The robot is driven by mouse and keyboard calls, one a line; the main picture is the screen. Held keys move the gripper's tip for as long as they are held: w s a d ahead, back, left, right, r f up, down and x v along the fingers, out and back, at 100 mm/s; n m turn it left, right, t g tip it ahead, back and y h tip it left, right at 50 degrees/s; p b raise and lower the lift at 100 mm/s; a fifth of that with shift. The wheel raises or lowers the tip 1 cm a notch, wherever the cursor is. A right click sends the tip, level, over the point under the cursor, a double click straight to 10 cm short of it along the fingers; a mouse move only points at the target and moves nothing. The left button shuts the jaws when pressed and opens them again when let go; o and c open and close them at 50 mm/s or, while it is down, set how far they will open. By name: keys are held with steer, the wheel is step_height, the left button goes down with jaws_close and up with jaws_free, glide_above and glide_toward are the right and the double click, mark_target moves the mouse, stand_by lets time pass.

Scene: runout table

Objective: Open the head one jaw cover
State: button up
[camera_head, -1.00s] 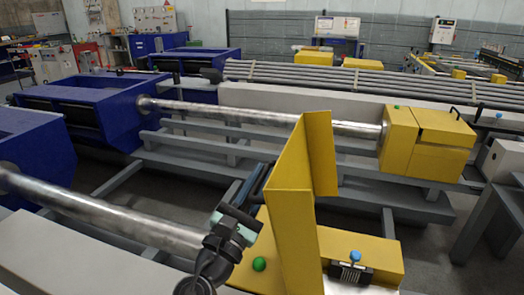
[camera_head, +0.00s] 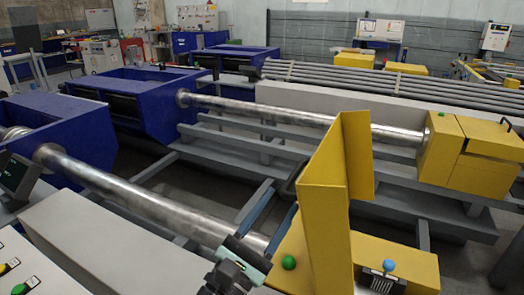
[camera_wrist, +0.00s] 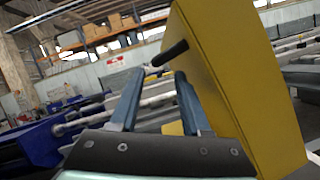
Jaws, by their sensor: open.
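The near yellow jaw cover (camera_head: 328,215) stands swung up and open above its yellow head block (camera_head: 405,262). Its black handle (camera_head: 296,176) sticks out from the cover's left side and also shows in the wrist view (camera_wrist: 170,53). My gripper (camera_head: 284,192) is at the left of the raised cover, with its two blue-grey fingers apart and nothing held. In the wrist view my gripper (camera_wrist: 160,70) points toward the handle, which lies just beyond the fingertips; I cannot tell if they touch. The yellow cover (camera_wrist: 235,85) fills the right there.
A second yellow head (camera_head: 455,155) at the far right has its cover down. Long steel bars (camera_head: 140,207) run from blue machines (camera_head: 140,92) toward the heads. A grey beam (camera_head: 115,240) lies in front. A green knob (camera_head: 289,262) and blue knob (camera_head: 389,266) sit by the open cover.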

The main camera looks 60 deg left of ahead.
steer(key=b+v, duration=0.1)
steer(key=v, duration=0.4)
stand_by(0.6)
